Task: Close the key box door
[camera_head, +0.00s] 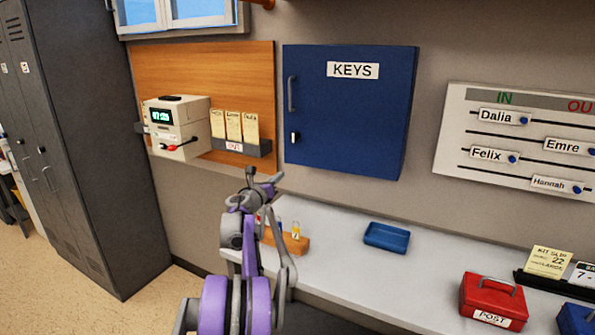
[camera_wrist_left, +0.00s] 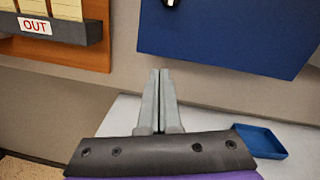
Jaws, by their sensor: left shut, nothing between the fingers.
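The blue key box (camera_head: 350,120) hangs on the wall, with a KEYS label on its door, a grey handle (camera_head: 291,93) at the door's left edge and a key or lock (camera_head: 294,137) below it. Its door looks flush with the box; I see no gap. The lower part of the box also shows in the left wrist view (camera_wrist_left: 225,35). My left gripper (camera_head: 265,182) is below and left of the box, apart from it. Its two fingers (camera_wrist_left: 160,75) are together and empty. My right gripper is not in view.
A white counter (camera_head: 340,235) lies below the box, with a blue tray (camera_head: 387,237), a wooden key stand (camera_head: 290,240) and a red POST box (camera_head: 493,300). A wooden board (camera_head: 200,70) holds a time clock (camera_head: 178,125) and a card rack (camera_head: 240,148). A name board (camera_head: 520,140) hangs right.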

